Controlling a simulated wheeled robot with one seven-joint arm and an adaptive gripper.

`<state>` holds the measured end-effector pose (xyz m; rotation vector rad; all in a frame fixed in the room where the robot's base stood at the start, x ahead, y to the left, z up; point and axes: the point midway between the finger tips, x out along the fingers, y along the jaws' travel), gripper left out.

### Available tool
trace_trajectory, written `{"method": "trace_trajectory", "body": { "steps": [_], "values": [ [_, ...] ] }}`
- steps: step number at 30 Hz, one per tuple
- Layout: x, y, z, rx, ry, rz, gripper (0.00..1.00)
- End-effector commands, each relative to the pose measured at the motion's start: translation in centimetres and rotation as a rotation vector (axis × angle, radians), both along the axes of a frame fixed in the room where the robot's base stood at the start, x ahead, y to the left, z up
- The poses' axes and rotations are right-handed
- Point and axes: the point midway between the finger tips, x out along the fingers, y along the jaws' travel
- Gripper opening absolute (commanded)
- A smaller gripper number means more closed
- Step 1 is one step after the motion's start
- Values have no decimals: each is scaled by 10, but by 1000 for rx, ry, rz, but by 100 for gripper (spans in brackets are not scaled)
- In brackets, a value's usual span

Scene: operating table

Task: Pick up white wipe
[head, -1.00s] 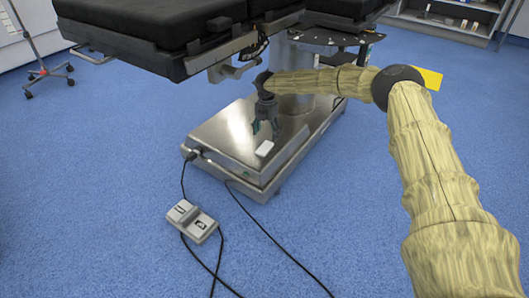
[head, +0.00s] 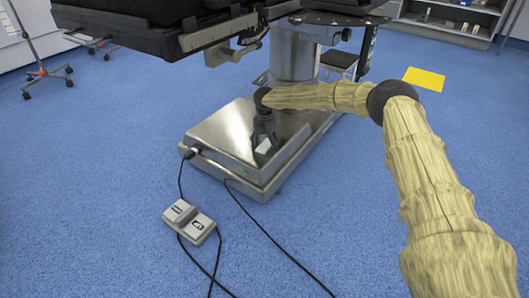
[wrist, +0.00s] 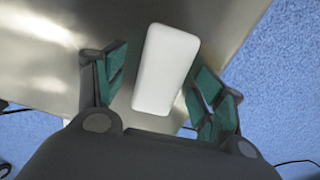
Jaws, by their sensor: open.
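The white wipe (wrist: 165,68) is a rounded white block lying on the shiny metal base of the operating table (wrist: 50,70). In the wrist view it lies between the green-padded fingers of my gripper (wrist: 160,90), with a gap on each side. My gripper is open and empty. In the head view my gripper (head: 264,143) points down over the metal base (head: 222,135), and the white wipe (head: 264,147) shows partly between its fingers. The fingers hide part of it there.
The operating table's black padded top (head: 130,22) hangs above the base at the upper left. A grey foot pedal (head: 191,221) with black cables lies on the blue floor in front. A yellow sheet (head: 424,79) lies on the floor at right.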

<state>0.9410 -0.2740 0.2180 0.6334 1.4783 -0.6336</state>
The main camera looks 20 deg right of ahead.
Motion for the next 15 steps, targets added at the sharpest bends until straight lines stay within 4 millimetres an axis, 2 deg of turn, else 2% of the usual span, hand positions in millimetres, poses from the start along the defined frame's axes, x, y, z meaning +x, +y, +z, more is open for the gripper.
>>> {"method": "trace_trajectory", "body": {
  "steps": [6, 12, 13, 15],
  "values": [
    [0, 0, 1, 0, -1, 0, 68],
    [0, 0, 1, 0, -1, 0, 31],
    [0, 0, 1, 0, -1, 0, 28],
    [0, 0, 1, 0, -1, 0, 28]
  ]
}}
